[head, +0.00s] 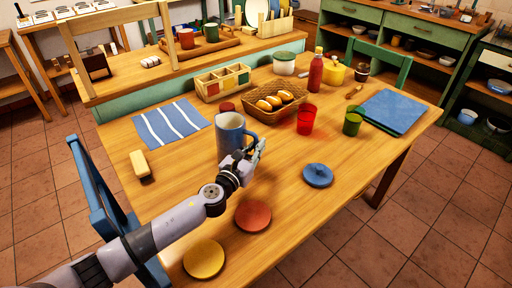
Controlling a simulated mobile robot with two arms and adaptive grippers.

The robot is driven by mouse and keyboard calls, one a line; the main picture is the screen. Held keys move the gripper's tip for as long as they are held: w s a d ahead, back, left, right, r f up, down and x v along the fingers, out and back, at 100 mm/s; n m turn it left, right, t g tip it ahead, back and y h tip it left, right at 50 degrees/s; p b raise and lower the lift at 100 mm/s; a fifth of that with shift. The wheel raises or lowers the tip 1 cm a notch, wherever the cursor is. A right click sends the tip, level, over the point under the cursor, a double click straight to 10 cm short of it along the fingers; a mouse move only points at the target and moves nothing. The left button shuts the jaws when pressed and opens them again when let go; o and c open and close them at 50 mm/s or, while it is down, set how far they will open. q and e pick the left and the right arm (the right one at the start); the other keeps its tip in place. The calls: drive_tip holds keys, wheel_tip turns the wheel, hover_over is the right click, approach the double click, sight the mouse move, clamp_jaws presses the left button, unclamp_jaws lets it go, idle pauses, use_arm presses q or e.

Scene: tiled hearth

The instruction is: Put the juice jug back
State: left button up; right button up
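The juice jug (229,132) is a blue pitcher with a pale inside. It is upright over the middle-left of the wooden table (330,214), with its handle on the right side. My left gripper (254,150) is at the jug's handle and overlaps the jug's lower right side. Whether its fingers are closed on the handle is not clear, nor whether the jug's base touches the table. My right gripper is not in view.
A bread basket (253,110), red cup (305,120) and red bottle (315,73) stand behind and right. A blue lid (317,175), red disc (253,216) and yellow disc (203,259) lie nearer. A striped cloth (171,123) lies left. The front right tabletop is bare.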

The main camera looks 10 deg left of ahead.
use_arm(q)
drive_tip(key=o, duration=0.5)
drive_tip(key=shift+c, duration=0.2)
drive_tip(key=shift+r+p, duration=0.3)
drive_tip(key=v, duration=1.2)
drive_tip(key=shift+b, duration=0.3)
drive_tip(key=shift+s+d, duration=0.1)
